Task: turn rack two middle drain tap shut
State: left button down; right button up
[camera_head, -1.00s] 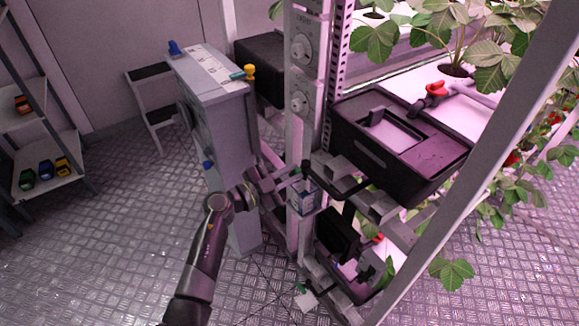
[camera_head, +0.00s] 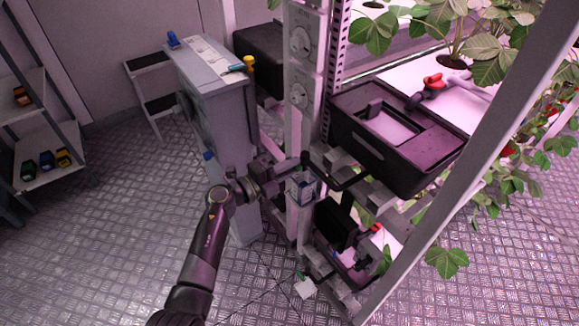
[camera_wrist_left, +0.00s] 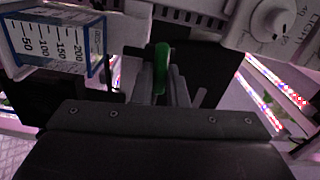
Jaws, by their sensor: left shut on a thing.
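The drain tap's green handle (camera_wrist_left: 161,68) stands between the two fingers of my left gripper (camera_wrist_left: 163,88) in the left wrist view, and the gripper is shut on it. In the wrist view the handle runs up and down the picture. In the head view my left gripper (camera_head: 292,167) is at the rack's middle level, just left of the black tank's bracket. The handle is hidden there behind the fingers, and the tap body cannot be made out. My right gripper is out of view.
A scaled measuring container (camera_wrist_left: 55,38) is close left of the fingers; it also shows below them in the head view (camera_head: 300,190). A dial (camera_wrist_left: 271,20) is at upper right. A black tank (camera_head: 350,150) and grey cabinet (camera_head: 215,90) flank the rack post.

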pick_arm(q)
jog(key=shift+f+m, duration=0.15)
jog(key=shift+m, duration=0.35)
jog(key=c, duration=1.4)
grip_release()
jog(key=shift+c, duration=0.2)
jog(key=b+v, duration=0.1)
jog(key=v, duration=1.6)
jog(key=shift+s+a, duration=0.15)
jog(key=shift+a, duration=0.05)
